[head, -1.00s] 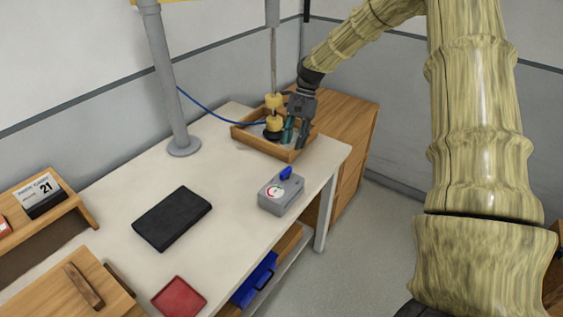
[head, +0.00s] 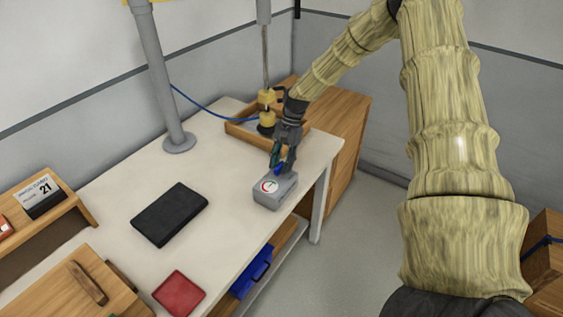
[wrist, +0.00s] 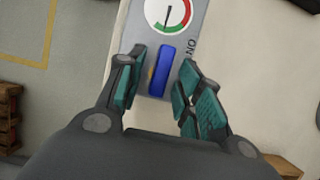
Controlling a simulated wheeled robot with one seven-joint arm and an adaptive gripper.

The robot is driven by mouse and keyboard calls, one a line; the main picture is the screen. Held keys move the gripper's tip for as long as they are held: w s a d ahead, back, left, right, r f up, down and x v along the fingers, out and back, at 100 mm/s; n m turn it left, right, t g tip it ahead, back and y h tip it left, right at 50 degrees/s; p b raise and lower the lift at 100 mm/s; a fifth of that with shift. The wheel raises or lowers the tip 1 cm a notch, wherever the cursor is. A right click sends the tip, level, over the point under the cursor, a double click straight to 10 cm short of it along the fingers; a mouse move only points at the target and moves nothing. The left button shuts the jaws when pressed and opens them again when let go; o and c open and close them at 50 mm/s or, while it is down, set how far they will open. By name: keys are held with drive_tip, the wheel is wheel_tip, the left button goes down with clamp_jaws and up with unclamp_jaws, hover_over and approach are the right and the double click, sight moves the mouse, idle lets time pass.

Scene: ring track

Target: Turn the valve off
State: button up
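The valve is a grey box (head: 275,194) near the right edge of the white table, with a round red-and-green gauge (wrist: 169,10) on its face. Its blue handle (wrist: 162,70) lies between the two teal-padded fingers of my gripper (wrist: 158,88) in the wrist view.
A wooden tray (head: 245,135) with a black and yellow item (head: 267,115) stands behind my gripper. A black book-like item (head: 170,214) and a red dish (head: 179,293) lie on the table (head: 225,225). A grey post (head: 163,85) rises at the back. The table around the valve's left is clear.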

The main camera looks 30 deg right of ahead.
clamp_jaws()
